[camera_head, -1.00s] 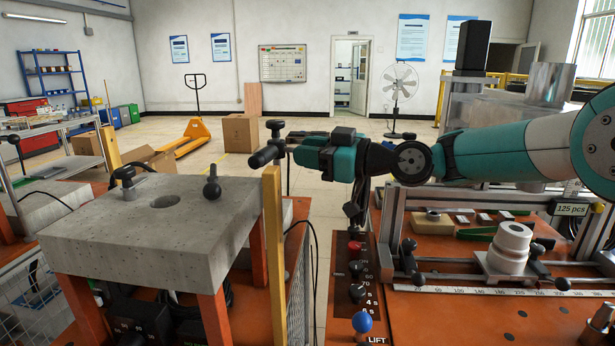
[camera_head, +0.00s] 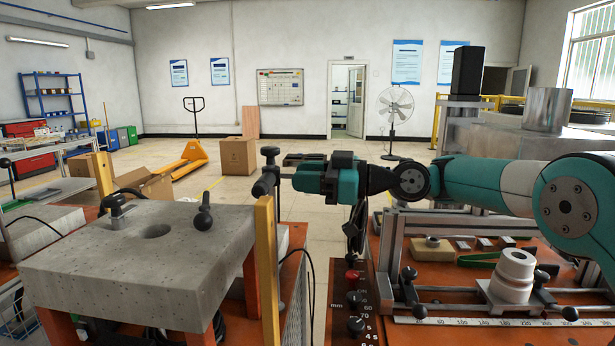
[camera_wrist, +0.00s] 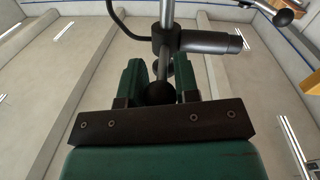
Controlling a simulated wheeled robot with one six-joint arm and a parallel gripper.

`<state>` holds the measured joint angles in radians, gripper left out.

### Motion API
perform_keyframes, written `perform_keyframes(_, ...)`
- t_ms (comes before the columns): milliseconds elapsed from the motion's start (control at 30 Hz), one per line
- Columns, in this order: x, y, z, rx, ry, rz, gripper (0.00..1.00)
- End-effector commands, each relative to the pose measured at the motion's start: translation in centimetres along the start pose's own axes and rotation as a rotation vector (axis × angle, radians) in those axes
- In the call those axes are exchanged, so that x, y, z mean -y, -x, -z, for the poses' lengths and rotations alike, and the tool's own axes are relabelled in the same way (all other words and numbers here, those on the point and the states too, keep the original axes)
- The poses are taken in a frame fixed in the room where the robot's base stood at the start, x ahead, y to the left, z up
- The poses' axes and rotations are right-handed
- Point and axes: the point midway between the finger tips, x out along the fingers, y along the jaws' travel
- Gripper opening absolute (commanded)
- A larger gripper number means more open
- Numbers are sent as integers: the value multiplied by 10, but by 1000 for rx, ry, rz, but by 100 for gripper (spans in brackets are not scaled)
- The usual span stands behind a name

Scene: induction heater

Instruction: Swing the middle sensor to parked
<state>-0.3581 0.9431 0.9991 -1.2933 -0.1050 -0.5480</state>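What I take for the middle sensor (camera_head: 264,184) is a dark cylinder clamped to a thin upright rod with a black knob on top, beside the right corner of the grey block. In the wrist view the sensor's dark cylinder (camera_wrist: 208,41) points right from the metal rod. My gripper (camera_head: 290,170) is level with it, just to its right. In the wrist view a black ball knob (camera_wrist: 158,92) fills the gap between the green fingers of my gripper (camera_wrist: 160,75) and appears to touch both. The sensor's lower mount is hidden behind a yellow post.
A yellow post (camera_head: 265,270) stands close below my gripper. A control panel (camera_head: 350,310) and a white stepped part (camera_head: 514,275) lie to the right.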

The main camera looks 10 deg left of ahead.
Motion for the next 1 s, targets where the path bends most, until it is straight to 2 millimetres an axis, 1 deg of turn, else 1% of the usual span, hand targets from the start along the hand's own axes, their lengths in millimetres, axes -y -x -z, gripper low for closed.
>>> perform_keyframes(33, -1, 0, 2, -3, 4, -5, 38)
perform_keyframes(67, -1, 0, 2, -3, 4, -5, 45)
perform_keyframes(100, -1, 0, 2, -2, 3, -6, 54)
perform_keyframes(467, -1, 1, 1, -1, 2, -5, 54)
perform_keyframes(600, -2, 1, 6, -2, 4, -5, 54)
perform_keyframes(667, -4, 1, 14, -2, 6, -5, 54)
perform_keyframes(767, -7, 1, 32, -2, 9, -5, 54)
perform_keyframes(1000, -19, 1, 95, -3, 10, -6, 54)
